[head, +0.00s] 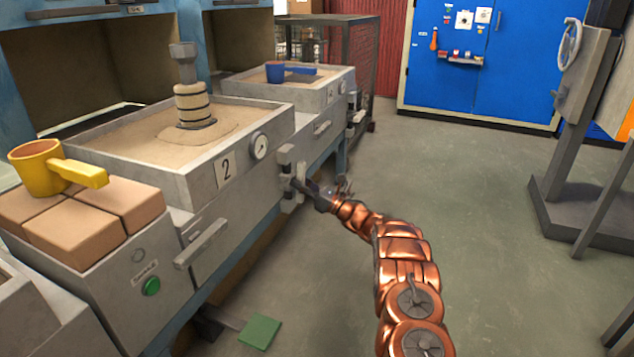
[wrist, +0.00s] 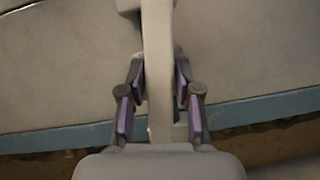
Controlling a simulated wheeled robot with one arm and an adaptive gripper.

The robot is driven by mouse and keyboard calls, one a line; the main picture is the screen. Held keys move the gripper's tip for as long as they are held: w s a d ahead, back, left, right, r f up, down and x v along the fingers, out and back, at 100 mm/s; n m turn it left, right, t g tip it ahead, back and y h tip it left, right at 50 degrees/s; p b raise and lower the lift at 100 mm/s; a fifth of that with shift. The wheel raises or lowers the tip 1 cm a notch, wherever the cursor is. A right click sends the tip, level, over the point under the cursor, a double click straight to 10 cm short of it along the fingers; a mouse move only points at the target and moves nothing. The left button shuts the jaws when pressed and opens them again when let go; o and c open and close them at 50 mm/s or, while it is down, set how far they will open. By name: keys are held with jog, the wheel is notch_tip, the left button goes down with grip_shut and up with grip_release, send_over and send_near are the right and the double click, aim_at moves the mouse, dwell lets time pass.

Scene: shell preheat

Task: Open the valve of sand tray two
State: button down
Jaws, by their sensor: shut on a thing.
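Sand tray two (head: 201,180) is a grey box of sand with a "2" plate and a round gauge (head: 258,146) on its front. A ribbed cylindrical piece (head: 193,104) stands in its sand. The valve (head: 287,165) is a grey fitting with a lever at the tray's front right corner. My gripper (head: 308,188) is at this fitting. In the wrist view, the valve lever (wrist: 157,60) is a pale upright bar, and my gripper (wrist: 157,100) has its purple-padded fingers on both sides of it. The lever's lower end is partly hidden by my gripper.
A yellow ladle (head: 40,168) lies on brick blocks (head: 80,215) at left. Another sand tray (head: 305,92) with a blue ladle (head: 275,72) stands behind. A green pedal (head: 260,331) is on the floor. A blue cabinet (head: 480,55) stands at the back.

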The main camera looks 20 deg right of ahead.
jog(key=shift+d+f+n+y, duration=0.1)
jog(key=shift+d+n+y, duration=0.2)
jog(key=shift+n, duration=0.4)
jog(key=shift+a+n+g+y, duration=0.1)
jog(key=shift+n+g+y, duration=0.2)
jog(key=shift+n+g, duration=0.25)
jog(key=c, duration=1.1)
grip_release()
jog(key=shift+o, duration=0.7)
jog(key=shift+a, duration=0.15)
jog(key=v, duration=1.2)
